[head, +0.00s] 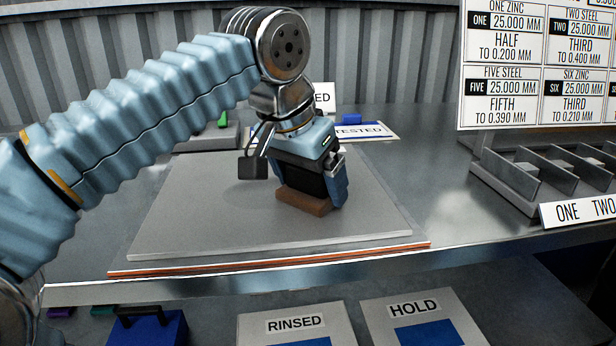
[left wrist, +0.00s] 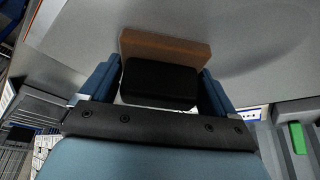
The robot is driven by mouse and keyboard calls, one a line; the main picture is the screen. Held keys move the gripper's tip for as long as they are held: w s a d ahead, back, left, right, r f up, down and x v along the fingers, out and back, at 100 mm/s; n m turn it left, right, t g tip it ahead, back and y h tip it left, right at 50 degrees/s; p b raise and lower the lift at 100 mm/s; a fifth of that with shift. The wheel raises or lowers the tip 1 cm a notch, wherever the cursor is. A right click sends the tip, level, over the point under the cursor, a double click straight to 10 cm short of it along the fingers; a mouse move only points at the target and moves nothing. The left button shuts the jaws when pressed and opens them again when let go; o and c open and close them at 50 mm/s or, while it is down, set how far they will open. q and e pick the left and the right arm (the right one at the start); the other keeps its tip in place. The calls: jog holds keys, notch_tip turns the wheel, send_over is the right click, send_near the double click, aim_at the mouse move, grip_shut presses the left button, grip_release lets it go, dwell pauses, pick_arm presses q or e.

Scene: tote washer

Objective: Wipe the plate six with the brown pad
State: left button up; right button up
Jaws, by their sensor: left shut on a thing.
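The brown pad (head: 303,203) has a black block on top as its grip. My left gripper (head: 318,186) is shut on that block, with the pad's brown underside at the grey surface. In the left wrist view the black block is between the two blue fingers (left wrist: 160,85), and the brown pad (left wrist: 165,45) shows beyond it. Under the pad is a large flat grey plate (head: 230,225) with an orange edge line along its front, lying on the metal bench. No number shows on this plate, so I cannot tell if it is plate six. My right gripper is not in view.
A chart (head: 540,65) hangs at upper right. Divided metal slots (head: 540,175) with a "ONE TWO" label stand at right. Signs and small blocks, one blue (head: 350,119), are behind the plate. Below the bench are RINSED (head: 295,322) and HOLD (head: 414,308) panels.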

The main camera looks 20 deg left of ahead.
aim_at(287, 172)
pick_arm(q)
jog(key=shift+w+a+r+p, duration=0.1)
jog(key=shift+w+a+p, duration=0.4)
jog(key=shift+w+p, duration=0.25)
jog(key=shift+w+a, duration=0.4)
jog(key=shift+w, duration=0.25)
jog(key=shift+s+a+f, duration=0.15)
jog(key=shift+a+f, duration=0.05)
jog(key=shift+a, duration=0.1)
jog(key=shift+s+a+b, duration=0.4)
jog(key=shift+s+a, duration=0.25)
jog(key=shift+a, duration=0.3)
jog(key=shift+s+a+b, duration=0.2)
jog(key=shift+s+a, duration=0.25)
jog(key=shift+a, duration=0.3)
jog(key=shift+s+a+b, duration=0.2)
jog(key=shift+s+a, duration=0.25)
jog(key=shift+a, duration=0.3)
jog(key=shift+s+a+b, duration=0.2)
jog(key=shift+s+a, duration=0.25)
jog(key=shift+a, duration=0.3)
jog(key=shift+s+a, duration=0.4)
jog(key=shift+a, duration=0.2)
jog(key=shift+s+a, duration=0.35)
jog(key=shift+a, duration=0.25)
